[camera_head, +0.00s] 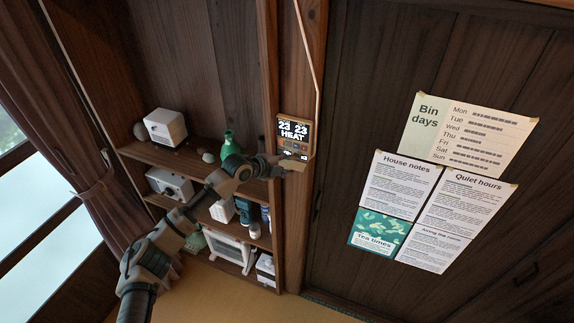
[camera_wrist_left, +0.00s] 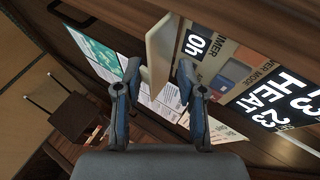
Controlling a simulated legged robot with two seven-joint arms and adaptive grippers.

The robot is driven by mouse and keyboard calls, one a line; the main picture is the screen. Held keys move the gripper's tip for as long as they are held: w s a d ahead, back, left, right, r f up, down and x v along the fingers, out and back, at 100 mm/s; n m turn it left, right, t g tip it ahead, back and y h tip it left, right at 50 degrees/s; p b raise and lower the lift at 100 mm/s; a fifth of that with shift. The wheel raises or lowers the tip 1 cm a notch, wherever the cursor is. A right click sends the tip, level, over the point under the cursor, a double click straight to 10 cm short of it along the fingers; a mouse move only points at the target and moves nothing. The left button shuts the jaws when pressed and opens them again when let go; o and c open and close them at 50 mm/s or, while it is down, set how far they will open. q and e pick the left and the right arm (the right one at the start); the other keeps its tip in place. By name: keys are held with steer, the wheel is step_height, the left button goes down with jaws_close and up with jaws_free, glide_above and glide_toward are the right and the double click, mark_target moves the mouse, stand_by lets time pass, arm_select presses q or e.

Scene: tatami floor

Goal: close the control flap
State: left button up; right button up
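The control panel (camera_head: 295,131) is on the wooden post in the head view, its dark display reading 23 23 HEAT. In the left wrist view the panel (camera_wrist_left: 268,100) fills the right side, with a timer display and small controls uncovered. The pale control flap (camera_wrist_left: 158,50) stands out from the panel, open. It also shows at the panel's lower edge in the head view (camera_head: 294,165). My left gripper (camera_wrist_left: 160,78) is at the flap, its fingers spread, with the flap's edge between their tips. I cannot tell whether a finger touches it. My right gripper is not in view.
A shelf unit (camera_head: 150,153) with boxes, a green bottle (camera_head: 230,145) and other items stands left of the post, behind my left arm. A dark wooden door with paper notices (camera_head: 403,185) is at the right. A curtain (camera_head: 60,120) hangs far left.

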arm_select(q)
steer(key=shift+r, duration=0.25)
steer(key=shift+a, duration=0.2)
steer(key=v, duration=1.1)
steer(key=shift+s+a, duration=0.25)
steer(key=shift+a, duration=0.05)
steer(key=shift+o, duration=0.3)
